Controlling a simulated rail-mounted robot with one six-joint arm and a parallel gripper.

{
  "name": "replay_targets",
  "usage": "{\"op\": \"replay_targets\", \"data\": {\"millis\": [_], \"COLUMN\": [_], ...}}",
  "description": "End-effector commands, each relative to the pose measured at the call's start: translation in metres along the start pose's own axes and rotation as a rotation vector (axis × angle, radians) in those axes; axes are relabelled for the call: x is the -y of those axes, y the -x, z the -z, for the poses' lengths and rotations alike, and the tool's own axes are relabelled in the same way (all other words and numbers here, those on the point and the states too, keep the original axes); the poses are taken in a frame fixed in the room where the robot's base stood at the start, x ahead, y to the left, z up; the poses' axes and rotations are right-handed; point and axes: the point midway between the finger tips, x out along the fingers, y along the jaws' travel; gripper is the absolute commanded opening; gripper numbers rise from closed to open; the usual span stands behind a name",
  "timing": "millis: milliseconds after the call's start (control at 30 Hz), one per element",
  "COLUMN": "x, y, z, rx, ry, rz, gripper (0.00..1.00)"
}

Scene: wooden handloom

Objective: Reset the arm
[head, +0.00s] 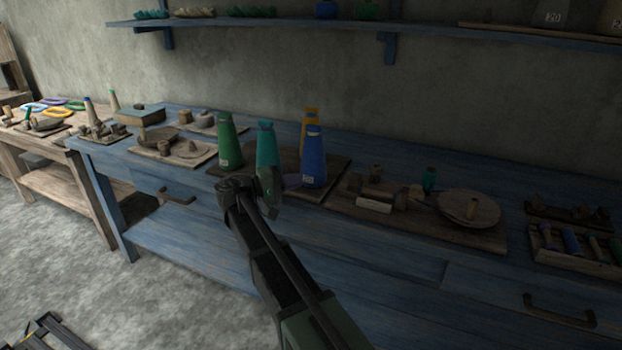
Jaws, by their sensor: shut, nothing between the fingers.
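My arm (270,256) reaches up from the bottom of the head view toward the blue workbench (380,240). My gripper (271,190) is at its end, shut and empty, in front of the teal cone (267,145) and hiding the lower part of it. I cannot tell whether the gripper touches that cone. A green cone (229,140) stands to the left, a blue cone (313,158) to the right, and a yellow cone (309,113) behind the blue one. The cones stand upright on a dark board (336,178).
Boards with small wooden parts lie left (172,148) and right, with a round wooden disc (469,207). A tray of spools (575,245) is at far right. A shelf (350,27) runs along the wall above.

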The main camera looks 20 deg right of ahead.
Motion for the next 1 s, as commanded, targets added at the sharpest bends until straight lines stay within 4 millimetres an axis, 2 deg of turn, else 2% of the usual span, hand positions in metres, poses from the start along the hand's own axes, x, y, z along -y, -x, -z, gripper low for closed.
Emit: {"op": "replay_targets", "data": {"millis": [100,567,1000], "x": [0.000,-0.005,-0.102], "y": [0.007,0.006,0.006], "z": [0.000,0.000,0.000], "rx": [0.000,0.000,0.000], "ry": [0.000,0.000,0.000], "rz": [0.000,0.000,0.000], "gripper": [0.00,0.00,0.00]}}
